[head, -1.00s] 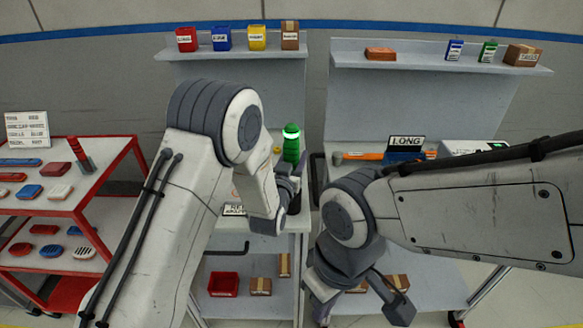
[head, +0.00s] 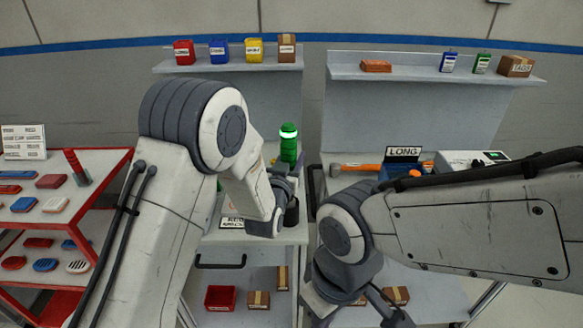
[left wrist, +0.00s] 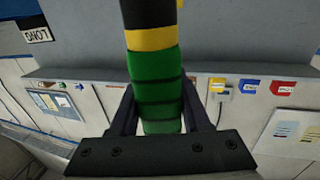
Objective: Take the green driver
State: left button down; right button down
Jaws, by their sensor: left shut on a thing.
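The green driver (head: 288,146) stands upright with a glowing ring near its top, behind the end of my left arm. My left gripper (head: 284,184) is shut on it. In the left wrist view the ribbed green handle (left wrist: 157,82), with a yellow band and a black part, lies between the two dark fingers (left wrist: 157,110). A black cylindrical piece (head: 292,213) shows below the gripper; I cannot tell whether it is a holder or the driver's lower end. My right gripper (head: 385,308) hangs low over the right bench, partly cut off by the bottom edge.
Red, blue and yellow bins (head: 219,48) and a box stand on the upper left shelf. An orange-handled tool (head: 356,168) lies on the right bench beside a LONG sign (head: 403,152). A red rack (head: 100,170) with parts stands at left.

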aim_at(288, 131)
pick_arm(q)
notch_tip(288, 131, up, 6)
jog(key=shift+f, duration=0.15)
jog(key=shift+r+b, duration=0.55)
jog(key=shift+r, duration=0.1)
